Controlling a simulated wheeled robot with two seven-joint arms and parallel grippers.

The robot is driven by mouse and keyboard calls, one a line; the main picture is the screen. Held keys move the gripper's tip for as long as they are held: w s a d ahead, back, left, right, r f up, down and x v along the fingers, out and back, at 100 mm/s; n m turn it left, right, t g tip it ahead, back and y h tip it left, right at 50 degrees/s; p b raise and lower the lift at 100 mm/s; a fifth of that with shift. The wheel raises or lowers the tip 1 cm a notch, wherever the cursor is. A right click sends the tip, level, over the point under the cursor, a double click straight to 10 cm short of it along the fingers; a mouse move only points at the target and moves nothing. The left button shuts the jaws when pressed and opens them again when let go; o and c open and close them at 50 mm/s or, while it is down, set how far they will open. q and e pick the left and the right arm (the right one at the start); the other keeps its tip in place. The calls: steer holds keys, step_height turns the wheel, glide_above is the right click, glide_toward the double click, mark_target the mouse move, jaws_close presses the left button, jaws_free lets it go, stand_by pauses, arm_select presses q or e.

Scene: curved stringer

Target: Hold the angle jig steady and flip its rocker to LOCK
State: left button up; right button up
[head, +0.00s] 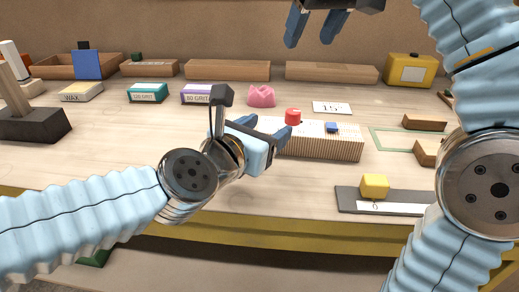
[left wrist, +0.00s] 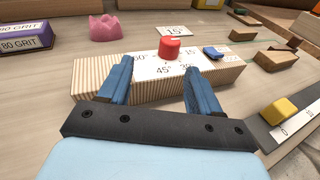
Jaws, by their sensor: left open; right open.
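The angle jig (head: 335,146) is a striped wooden block with a white angle-marked top, lying on the bench; it also shows in the left wrist view (left wrist: 90,76). A red knob (head: 292,116) stands on its top. The small blue rocker (head: 331,127) sits right of the knob, also in the left wrist view (left wrist: 213,53). Which way it is tipped I cannot tell. My left gripper (head: 266,128) is open at the jig's near left side. In the left wrist view its fingers (left wrist: 157,74) reach over the near edge. My right gripper (head: 310,40) is open and empty, high above the bench.
A "15°" card (head: 332,107) and pink lump (head: 261,96) lie behind the jig. A grey gauge strip with a yellow block (head: 375,186) lies front right. Wooden pieces (head: 425,122) lie at the right. Sandpaper boxes (head: 148,92) stand back left.

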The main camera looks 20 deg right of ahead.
mark_target(282, 125)
arm_select(q)
steer(key=s+a+t, duration=0.1)
steer(key=s+n+t, duration=0.1)
steer(key=s+a+f+t, duration=0.1)
steer(key=s, duration=0.1)
steer(key=shift+a+n, duration=0.35)
steer(key=shift+n, duration=0.05)
steer(key=x, duration=1.2)
steer(key=shift+a+r, duration=0.15)
jaws_close()
arm_select(e)
steer(key=shift+s, duration=0.1)
steer(key=shift+c, duration=1.3)
steer(key=shift+s+m, duration=0.3)
steer(key=shift+s, duration=0.05)
steer(key=shift+c, duration=1.1)
steer(key=s+m+h, duration=0.1)
steer(key=s+f+m+h, duration=0.1)
steer(key=s+m, duration=0.1)
steer(key=s+d+f+m+h, duration=0.1)
steer(key=s, duration=0.1)
steer(key=shift+s+t, duration=0.25)
steer(key=shift+t, duration=0.05)
jaws_close()
steer(key=shift+s+d+f+m, duration=0.15)
steer(key=shift+s+m, duration=0.15)
steer(key=shift+m, duration=0.2)
